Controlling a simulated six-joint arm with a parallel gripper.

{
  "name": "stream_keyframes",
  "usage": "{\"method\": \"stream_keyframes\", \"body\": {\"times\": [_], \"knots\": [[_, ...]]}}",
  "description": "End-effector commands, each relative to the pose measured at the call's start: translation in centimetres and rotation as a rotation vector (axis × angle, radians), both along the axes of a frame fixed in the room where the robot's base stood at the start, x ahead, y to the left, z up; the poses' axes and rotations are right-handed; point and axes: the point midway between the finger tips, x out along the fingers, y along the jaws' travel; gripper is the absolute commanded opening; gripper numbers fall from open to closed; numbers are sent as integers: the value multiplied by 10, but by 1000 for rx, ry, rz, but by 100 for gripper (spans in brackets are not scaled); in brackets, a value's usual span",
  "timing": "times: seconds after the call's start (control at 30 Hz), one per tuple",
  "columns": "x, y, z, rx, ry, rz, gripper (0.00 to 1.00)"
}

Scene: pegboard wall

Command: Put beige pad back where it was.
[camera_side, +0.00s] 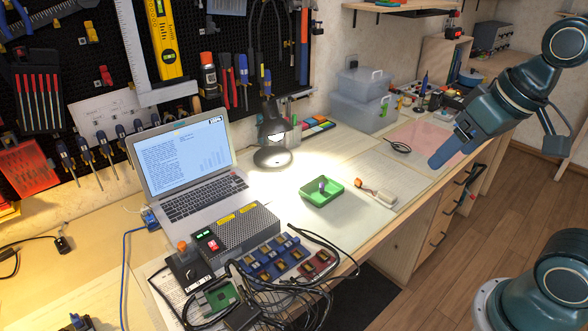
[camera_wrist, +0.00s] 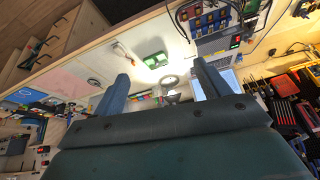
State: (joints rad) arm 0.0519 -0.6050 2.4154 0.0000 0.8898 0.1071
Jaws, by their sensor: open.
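A pale beige pad-like block (camera_side: 384,197) lies on the workbench, right of a small green tray (camera_side: 321,192). An orange-ended item (camera_side: 361,184) touches or adjoins its left end; I cannot tell if they are one object. In the wrist view the pale block (camera_wrist: 124,50) shows small, beside the green tray (camera_wrist: 156,60). A small purple item (camera_side: 322,184) is in the tray. My gripper (camera_side: 437,162) hangs above the right part of the bench, well apart from the block. In the wrist view my gripper (camera_wrist: 161,72) has its fingers wide apart with nothing between them.
A lamp (camera_side: 273,157) and an open laptop (camera_side: 187,163) stand left of the tray. A control box, circuit boards and loose cables (camera_side: 290,300) crowd the front left. Clear plastic boxes (camera_side: 362,100) stand at the back. A pink mat (camera_side: 422,137) lies at the right.

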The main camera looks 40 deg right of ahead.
Motion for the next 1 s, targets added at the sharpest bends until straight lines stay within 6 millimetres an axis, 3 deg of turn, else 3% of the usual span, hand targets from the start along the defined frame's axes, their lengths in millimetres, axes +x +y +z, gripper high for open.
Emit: {"method": "stream_keyframes", "body": {"times": [0.1, 0.3, 1.0], "knots": [[-18, 6, -2, -24, -28, 77, 75], [-32, 11, -6, -48, -48, 141, 75], [-33, 11, -7, -50, -49, 148, 75]]}}
